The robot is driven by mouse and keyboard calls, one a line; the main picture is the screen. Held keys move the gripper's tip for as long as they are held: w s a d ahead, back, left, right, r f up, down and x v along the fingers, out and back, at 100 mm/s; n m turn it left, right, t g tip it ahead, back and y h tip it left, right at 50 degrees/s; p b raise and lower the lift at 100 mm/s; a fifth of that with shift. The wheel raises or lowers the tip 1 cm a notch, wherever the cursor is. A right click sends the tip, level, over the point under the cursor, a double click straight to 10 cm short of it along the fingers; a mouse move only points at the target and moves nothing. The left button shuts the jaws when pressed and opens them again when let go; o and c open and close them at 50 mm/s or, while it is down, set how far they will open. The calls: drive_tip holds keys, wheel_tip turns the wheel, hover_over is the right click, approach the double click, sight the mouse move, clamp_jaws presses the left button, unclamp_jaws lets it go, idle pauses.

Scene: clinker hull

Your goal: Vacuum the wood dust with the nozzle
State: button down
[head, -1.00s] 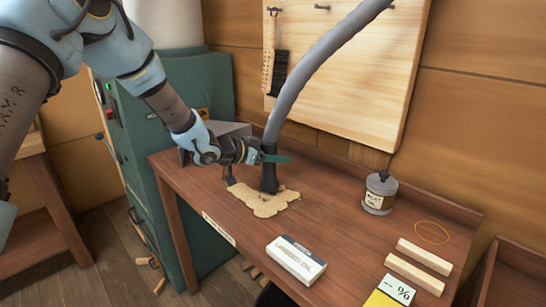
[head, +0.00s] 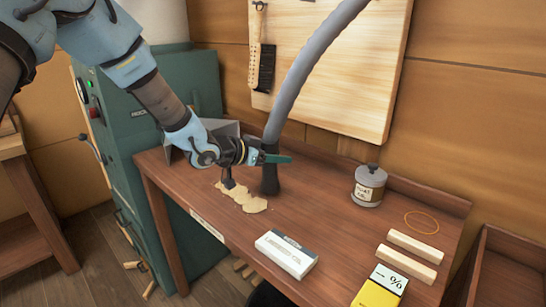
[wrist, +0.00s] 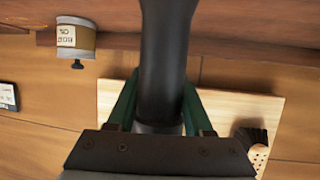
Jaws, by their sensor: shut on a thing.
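The black nozzle (head: 270,180) hangs on a grey hose (head: 300,72) and stands upright with its mouth at the bench top. My gripper (head: 274,159) is shut on the nozzle, its green fingers on either side. In the wrist view the nozzle (wrist: 165,60) runs between the two green fingers (wrist: 160,105). I cannot tell whether the nozzle's mouth touches the bench.
The wooden bench (head: 330,215) also holds a tin (head: 369,188), a white box (head: 286,254), two pale wood strips (head: 408,251), a yellow-and-white card (head: 380,288) and a rubber-band-like ring (head: 421,222). A brush (head: 266,68) hangs on the board behind. A green machine (head: 120,130) stands at left.

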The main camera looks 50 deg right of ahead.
drive_tip(key=shift+s+b, duration=0.65)
drive_tip(key=shift+s, duration=0.75)
drive_tip(key=shift+a, duration=0.15)
drive_tip(key=a, duration=0.6)
drive_tip(key=shift+w+a, duration=0.25)
drive_tip(key=shift+a, duration=0.05)
idle(0.4)
drive_tip(key=w+p, duration=0.8)
drive_tip(key=w, duration=0.7)
drive_tip(key=shift+w+d, duration=0.2)
drive_tip(key=shift+d, duration=0.25)
idle(1.5)
drive_tip(key=shift+r, duration=0.2)
idle(0.3)
